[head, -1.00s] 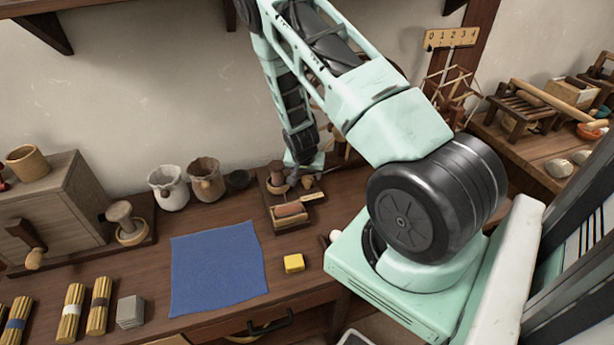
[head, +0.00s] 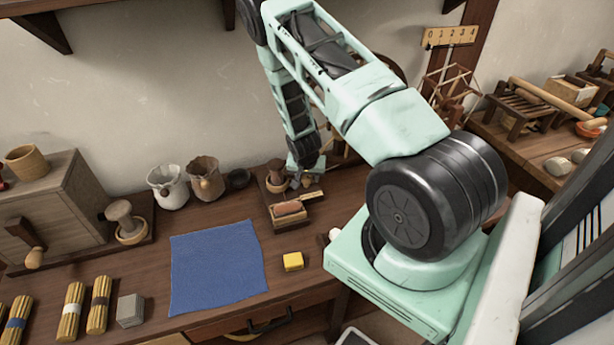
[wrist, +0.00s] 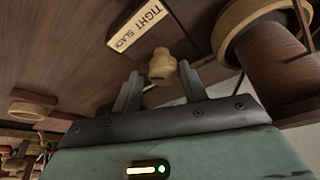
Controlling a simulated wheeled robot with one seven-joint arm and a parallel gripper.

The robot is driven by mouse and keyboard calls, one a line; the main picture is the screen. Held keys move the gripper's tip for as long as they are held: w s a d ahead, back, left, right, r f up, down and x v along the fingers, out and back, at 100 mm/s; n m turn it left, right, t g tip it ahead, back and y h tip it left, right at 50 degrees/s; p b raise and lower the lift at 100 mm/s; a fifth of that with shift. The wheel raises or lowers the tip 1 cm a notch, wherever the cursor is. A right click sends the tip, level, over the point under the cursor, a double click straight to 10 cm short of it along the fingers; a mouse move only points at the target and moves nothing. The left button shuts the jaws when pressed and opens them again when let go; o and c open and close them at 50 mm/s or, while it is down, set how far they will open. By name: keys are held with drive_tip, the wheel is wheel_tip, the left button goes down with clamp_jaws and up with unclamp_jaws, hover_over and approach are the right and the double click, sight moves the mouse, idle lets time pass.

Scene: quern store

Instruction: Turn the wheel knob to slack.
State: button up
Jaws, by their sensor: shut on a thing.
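In the wrist view, the pale wooden wheel knob (wrist: 162,64) sits between the two fingertips of my gripper (wrist: 160,75). My gripper is shut on it. A pale label plate (wrist: 143,24) reading TIGHT and SLACK lies just beyond the knob. I cannot tell which word the knob points to. In the head view, my gripper (head: 305,181) is low over the small wooden stand at the back of the bench. The knob is hidden there by my gripper.
A large wooden spool-like post (wrist: 280,60) stands close right of my gripper in the wrist view.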

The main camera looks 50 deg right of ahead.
drive_tip(key=shift+w+n+t, duration=0.3)
drive_tip(key=shift+w+n, duration=0.05)
drive_tip(key=shift+n, duration=0.05)
drive_tip(key=shift+w+a+r, duration=0.1)
drive_tip(key=shift+w+a, duration=0.05)
drive_tip(key=o, duration=0.8)
drive_tip(key=shift+s, duration=0.2)
drive_tip(key=b+v, duration=0.1)
drive_tip(key=v, duration=1.6)
drive_tip(key=shift+r, duration=0.15)
